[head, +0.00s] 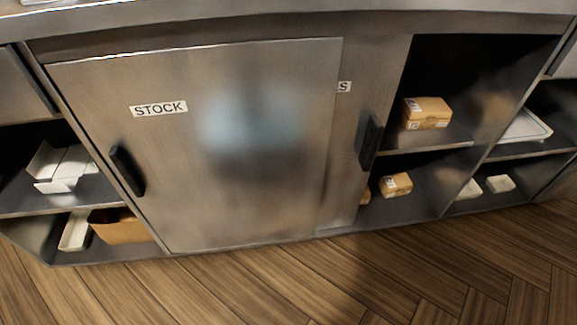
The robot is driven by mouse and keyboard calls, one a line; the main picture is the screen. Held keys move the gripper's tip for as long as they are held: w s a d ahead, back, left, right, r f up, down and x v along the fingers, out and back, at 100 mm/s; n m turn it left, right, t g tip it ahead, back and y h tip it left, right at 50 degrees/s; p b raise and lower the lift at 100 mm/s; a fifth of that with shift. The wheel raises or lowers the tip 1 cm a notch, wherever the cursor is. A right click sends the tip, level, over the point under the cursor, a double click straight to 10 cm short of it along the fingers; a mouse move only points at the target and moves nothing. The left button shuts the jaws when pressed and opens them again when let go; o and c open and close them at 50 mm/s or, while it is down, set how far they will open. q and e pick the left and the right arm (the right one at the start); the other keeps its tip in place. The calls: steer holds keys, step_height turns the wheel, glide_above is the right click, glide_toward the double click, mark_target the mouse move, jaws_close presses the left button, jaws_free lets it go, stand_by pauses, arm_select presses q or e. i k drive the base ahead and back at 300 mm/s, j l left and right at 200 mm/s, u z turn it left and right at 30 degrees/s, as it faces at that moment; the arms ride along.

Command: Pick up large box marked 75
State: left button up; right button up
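A cardboard box (428,113) with white labels sits on the upper shelf of the open section at the right. A smaller cardboard box (397,184) with a label sits on the lower shelf below it. Part of another brown item (365,196) shows beside it, mostly hidden by the door edge. The label print is too small to read, so I cannot tell which box is marked 75. Neither of my grippers is in view.
A steel sliding door (270,190) marked STOCK covers the cabinet's middle, overlapping another door (362,85) with a black handle (370,141). Left shelves hold a white open box (62,167) and a brown container (122,227). The wooden floor (250,290) in front is clear.

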mark_target(409, 124)
steer(key=l+u, duration=0.15)
steer(key=l, duration=2.2)
